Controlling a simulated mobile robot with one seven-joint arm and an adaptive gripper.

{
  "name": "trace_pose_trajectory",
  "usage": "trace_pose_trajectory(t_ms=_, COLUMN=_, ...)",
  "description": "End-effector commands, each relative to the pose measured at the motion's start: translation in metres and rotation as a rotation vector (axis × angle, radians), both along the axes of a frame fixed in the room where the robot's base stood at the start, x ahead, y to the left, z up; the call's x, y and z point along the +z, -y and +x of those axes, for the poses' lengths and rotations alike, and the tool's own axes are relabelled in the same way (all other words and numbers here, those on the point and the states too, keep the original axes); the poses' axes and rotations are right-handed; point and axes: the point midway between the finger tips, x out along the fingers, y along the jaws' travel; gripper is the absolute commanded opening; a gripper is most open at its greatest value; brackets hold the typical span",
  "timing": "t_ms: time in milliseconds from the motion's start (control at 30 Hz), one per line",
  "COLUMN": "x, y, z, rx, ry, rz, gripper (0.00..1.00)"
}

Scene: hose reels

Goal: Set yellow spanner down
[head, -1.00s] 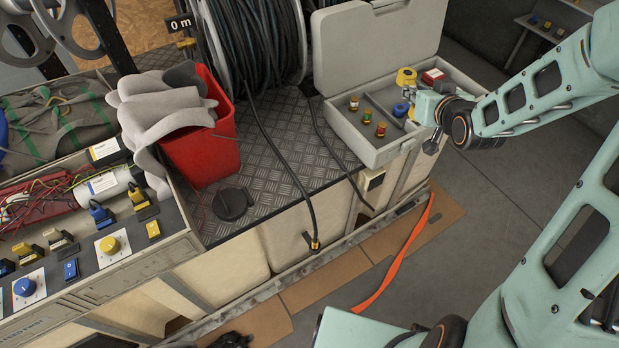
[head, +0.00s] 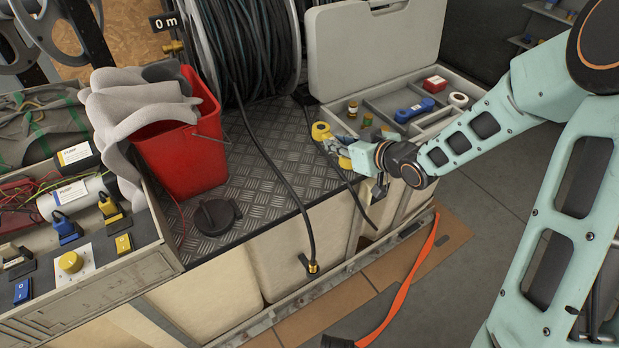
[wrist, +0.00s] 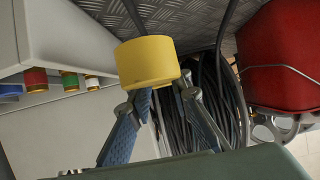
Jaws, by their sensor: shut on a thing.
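The yellow spanner (head: 320,131) is in my gripper (head: 346,150). Its round yellow head juts out to the left, just outside the case's left wall and over the right part of the metal-plate deck (head: 276,172). In the wrist view the yellow head (wrist: 147,61) sits large beyond the fingertips (wrist: 163,93). My gripper is shut on the spanner; the fingers hide most of its grip. I cannot tell whether the spanner touches the deck.
A black hose reel (head: 250,45), red bucket (head: 180,150) and black cap (head: 215,217) stand left.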

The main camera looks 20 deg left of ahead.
Motion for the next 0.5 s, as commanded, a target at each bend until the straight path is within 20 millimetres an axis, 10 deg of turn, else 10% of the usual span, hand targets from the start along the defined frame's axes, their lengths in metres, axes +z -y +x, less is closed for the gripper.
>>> trace_pose_trajectory(t_ms=500, x=-0.061, y=-0.059, z=-0.023, rx=-0.001, ry=0.001, rz=0.0, gripper=0.0)
